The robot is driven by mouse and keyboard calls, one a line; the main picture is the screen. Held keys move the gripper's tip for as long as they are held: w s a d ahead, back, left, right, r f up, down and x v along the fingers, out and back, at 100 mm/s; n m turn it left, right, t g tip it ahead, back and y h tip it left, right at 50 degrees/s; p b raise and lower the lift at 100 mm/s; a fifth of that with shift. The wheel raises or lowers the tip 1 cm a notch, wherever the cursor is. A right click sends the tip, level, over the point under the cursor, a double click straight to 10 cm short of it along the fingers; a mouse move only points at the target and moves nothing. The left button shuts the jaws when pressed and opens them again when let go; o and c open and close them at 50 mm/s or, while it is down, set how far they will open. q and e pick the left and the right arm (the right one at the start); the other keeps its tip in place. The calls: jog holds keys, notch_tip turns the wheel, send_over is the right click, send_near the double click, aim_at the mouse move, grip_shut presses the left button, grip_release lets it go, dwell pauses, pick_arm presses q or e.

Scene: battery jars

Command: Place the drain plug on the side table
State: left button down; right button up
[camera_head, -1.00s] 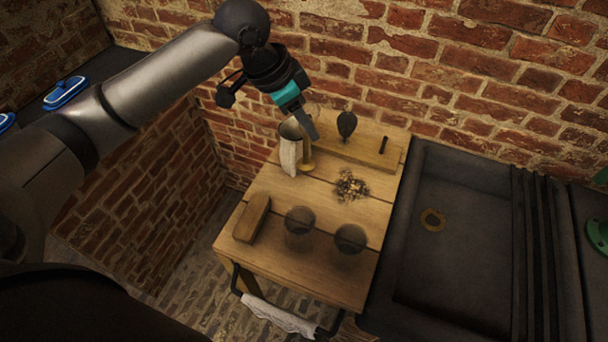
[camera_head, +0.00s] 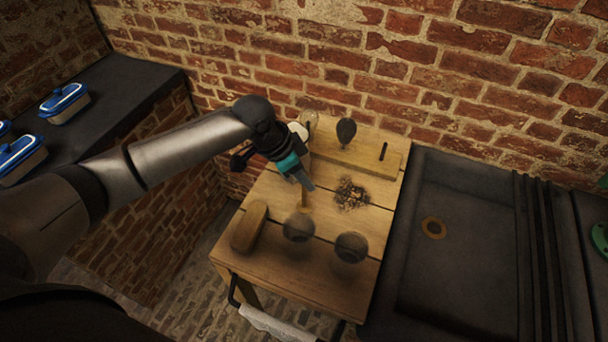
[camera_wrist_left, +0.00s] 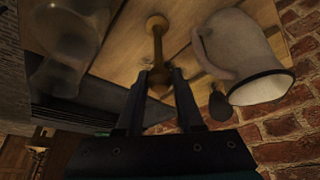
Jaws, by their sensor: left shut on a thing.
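My left gripper (camera_head: 306,184) is shut on the brass-coloured drain plug (camera_head: 304,203), above the wooden side table (camera_head: 313,285). In the left wrist view the plug (camera_wrist_left: 157,52) has a slim stem between the fingertips (camera_wrist_left: 160,80) and a round end pointing away from the gripper toward the tabletop. I cannot tell whether that end touches the wood. My gripper and wrist partly cover the plug and the table behind it in the head view. My right gripper is not in view.
A pale mug (camera_wrist_left: 245,55) stands close beside the plug. Two glass jars (camera_head: 298,227) (camera_head: 351,247), a wooden block (camera_head: 249,228) and a pile of brown bits (camera_head: 350,193) surround the spot. A dark sink (camera_head: 470,260) adjoins on the right; blue-lidded boxes (camera_head: 64,102) stand left.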

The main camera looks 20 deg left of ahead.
pick_arm(q)
jog(key=c, duration=0.5)
grip_release()
jog(key=shift+f, duration=0.1)
jog(key=shift+c, duration=0.2)
jog(key=p+v, duration=0.1)
jog(key=v, duration=1.1)
jog(key=shift+r+p, duration=0.2)
jog(key=shift+p, duration=0.1)
